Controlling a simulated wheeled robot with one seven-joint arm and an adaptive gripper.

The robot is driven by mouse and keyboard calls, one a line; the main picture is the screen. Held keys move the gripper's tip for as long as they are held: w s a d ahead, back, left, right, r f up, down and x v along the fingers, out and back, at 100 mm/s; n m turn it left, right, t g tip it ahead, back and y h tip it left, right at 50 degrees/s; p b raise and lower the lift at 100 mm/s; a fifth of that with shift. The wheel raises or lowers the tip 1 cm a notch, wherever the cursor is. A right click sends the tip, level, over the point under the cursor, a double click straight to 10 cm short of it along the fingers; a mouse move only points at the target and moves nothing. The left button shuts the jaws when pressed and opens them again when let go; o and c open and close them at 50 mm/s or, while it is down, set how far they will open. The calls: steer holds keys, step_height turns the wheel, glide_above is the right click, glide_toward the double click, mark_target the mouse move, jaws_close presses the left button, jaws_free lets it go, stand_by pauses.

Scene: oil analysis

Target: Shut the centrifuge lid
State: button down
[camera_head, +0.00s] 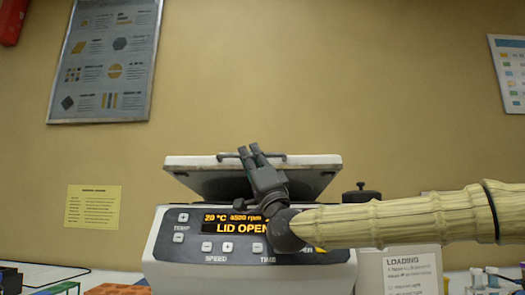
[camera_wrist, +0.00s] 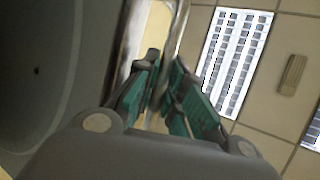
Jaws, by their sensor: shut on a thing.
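The centrifuge (camera_head: 175,262) stands on the bench in the head view, and its display (camera_head: 222,228) reads "LID OPEN". Its lid (camera_head: 193,173) is raised and tilted above the body. A bar handle (camera_head: 284,156) runs along the lid's top edge. My gripper (camera_head: 249,152) reaches in from the right, in front of the lid, and is shut on the handle. In the wrist view the handle shows as a shiny bar (camera_wrist: 180,25) at the fingertips (camera_wrist: 160,82). The gripper hides part of the lid and of the display.
A dark knob (camera_head: 361,194) stands right of the centrifuge. A "LOADING" sign (camera_head: 410,270) stands at the front right, with small vials (camera_head: 484,279) further right. An orange block (camera_head: 117,289) and a rack lie at the left. Above the lid is bare wall.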

steer(key=shift+s+a+f, duration=0.1)
steer(key=shift+s+f, duration=0.05)
steer(key=shift+f, duration=0.9)
steer(key=c, duration=1.8)
jaws_free()
steer(key=shift+o, duration=0.2)
